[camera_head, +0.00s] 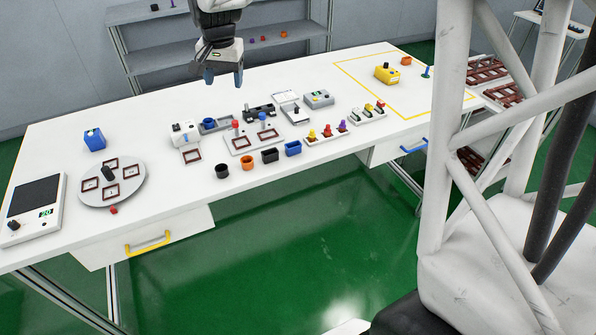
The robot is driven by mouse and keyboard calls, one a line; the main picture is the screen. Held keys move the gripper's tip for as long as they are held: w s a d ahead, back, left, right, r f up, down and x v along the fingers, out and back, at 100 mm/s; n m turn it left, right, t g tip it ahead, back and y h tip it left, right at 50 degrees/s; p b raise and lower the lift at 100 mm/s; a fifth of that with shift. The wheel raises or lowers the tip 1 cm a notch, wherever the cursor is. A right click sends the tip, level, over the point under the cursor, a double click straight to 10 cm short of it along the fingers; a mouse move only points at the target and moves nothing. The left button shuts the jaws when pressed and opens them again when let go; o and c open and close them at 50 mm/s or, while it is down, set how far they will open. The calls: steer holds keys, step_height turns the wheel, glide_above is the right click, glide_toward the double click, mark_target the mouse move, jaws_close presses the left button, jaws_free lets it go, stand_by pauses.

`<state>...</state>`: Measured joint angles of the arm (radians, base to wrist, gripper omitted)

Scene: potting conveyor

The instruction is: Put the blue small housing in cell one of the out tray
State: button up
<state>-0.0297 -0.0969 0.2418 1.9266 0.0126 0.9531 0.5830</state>
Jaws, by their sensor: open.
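A small blue open-topped box (293,149), which looks like the blue small housing, stands near the front edge of the white table, at the right end of a row of small containers. My gripper (225,79) is open and empty, pointing down over the back of the table, well behind and left of the blue box. Brown divided trays (487,70) lie at the far right, partly behind a white frame; I cannot tell which is the out tray or which cell is cell one.
A black box (270,156), an orange cup (248,163) and a black cup (222,171) stand left of the blue box. Behind them is a plate with pegs (240,146). A round turntable (137,186) is at left. A yellow device (386,74) stands at right.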

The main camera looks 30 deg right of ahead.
steer(key=s+n, duration=0.2)
steer(key=s, duration=1)
steer(key=s+d+f+n, duration=0.1)
steer(key=s+n, duration=0.1)
steer(key=s, duration=1)
steer(key=s+d+n+t, duration=0.1)
steer(key=s+n, duration=0.1)
steer(key=s, duration=1)
steer(key=shift+d+f, duration=0.25)
steer(key=shift+f, duration=0.05)
